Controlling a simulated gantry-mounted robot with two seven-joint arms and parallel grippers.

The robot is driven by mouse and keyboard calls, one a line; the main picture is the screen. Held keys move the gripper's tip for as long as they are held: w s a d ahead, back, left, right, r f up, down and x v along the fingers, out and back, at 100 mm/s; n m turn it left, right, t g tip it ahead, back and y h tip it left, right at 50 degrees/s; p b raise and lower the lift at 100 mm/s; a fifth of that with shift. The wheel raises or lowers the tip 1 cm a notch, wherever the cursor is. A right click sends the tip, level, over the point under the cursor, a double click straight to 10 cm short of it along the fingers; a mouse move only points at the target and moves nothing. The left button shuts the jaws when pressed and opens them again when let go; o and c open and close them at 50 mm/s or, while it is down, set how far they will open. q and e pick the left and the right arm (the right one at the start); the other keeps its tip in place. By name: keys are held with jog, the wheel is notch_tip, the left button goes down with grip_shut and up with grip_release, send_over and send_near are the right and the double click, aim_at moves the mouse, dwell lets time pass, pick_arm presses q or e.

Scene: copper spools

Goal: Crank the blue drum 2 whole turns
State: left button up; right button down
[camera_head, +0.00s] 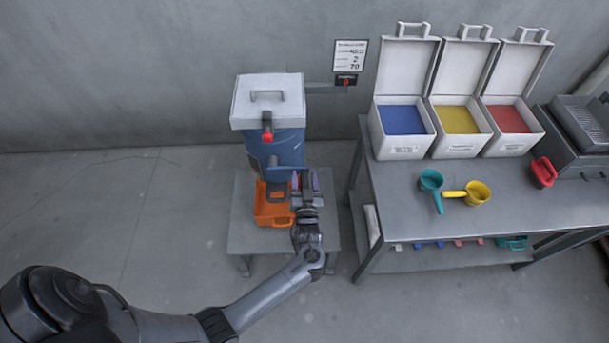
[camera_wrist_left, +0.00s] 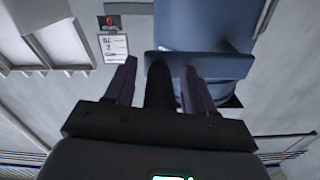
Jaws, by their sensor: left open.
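The blue drum (camera_head: 288,150) stands on a low grey stand under a pale lid, with a red-knobbed lever (camera_head: 267,137) on its front. It also shows in the left wrist view (camera_wrist_left: 205,22). There, a blue-grey crank arm (camera_wrist_left: 215,65) lies across the drum and a dark round grip (camera_wrist_left: 160,88) points toward the camera. My left gripper (camera_head: 306,182) is at the drum's right front. Its purple fingers (camera_wrist_left: 160,85) are open, one on each side of the dark grip; I cannot tell whether they touch it. My right gripper is not in view.
An orange tray (camera_head: 272,207) sits below the drum. A wall sign (camera_head: 350,55) has a small display with a red digit, apparently 0. The grey table (camera_head: 400,190) on the right holds open boxes of blue, yellow and red material, plus scoops. Floor at left is clear.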

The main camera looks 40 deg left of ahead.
pick_arm(q)
jog(key=shift+c, duration=0.8)
grip_shut()
jog(key=shift+f, duration=0.1)
